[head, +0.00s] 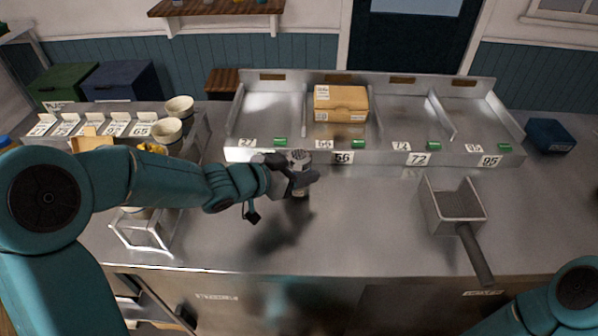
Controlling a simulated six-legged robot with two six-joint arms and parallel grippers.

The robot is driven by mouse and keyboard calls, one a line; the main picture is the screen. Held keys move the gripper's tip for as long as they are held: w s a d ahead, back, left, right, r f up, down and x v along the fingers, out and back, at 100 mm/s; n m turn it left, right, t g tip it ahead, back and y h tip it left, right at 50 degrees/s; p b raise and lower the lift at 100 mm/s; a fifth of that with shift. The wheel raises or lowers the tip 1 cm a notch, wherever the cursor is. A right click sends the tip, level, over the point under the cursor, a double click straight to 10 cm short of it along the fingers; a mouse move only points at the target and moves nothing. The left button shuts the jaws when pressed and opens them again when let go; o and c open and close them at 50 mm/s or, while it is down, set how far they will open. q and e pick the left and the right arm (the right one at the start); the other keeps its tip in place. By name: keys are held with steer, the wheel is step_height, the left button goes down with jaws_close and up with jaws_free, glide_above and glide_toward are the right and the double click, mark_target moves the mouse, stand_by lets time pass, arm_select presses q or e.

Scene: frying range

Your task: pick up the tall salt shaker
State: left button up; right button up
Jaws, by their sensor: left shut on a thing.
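The tall salt shaker (299,157) is a pale cylinder with a dark perforated top. It is upright over the steel counter, in front of the numbered bins. My left gripper (297,182) is shut on it, with the dark jaws around its middle. The jaws hide much of its body, and I cannot tell whether its base touches the counter. My right arm shows only in part at the bottom right corner, and its gripper is out of view.
A scoop (456,207) with a dark handle lies on the right of the counter (360,230). A cardboard box (341,103) sits in the bins behind. Cups (167,131) stand in a rack at left. The counter's middle is clear.

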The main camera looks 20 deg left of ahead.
arm_select(q)
step_height(320, 180, up, 19)
steer(key=p, duration=1)
steer(key=shift+r, duration=0.15)
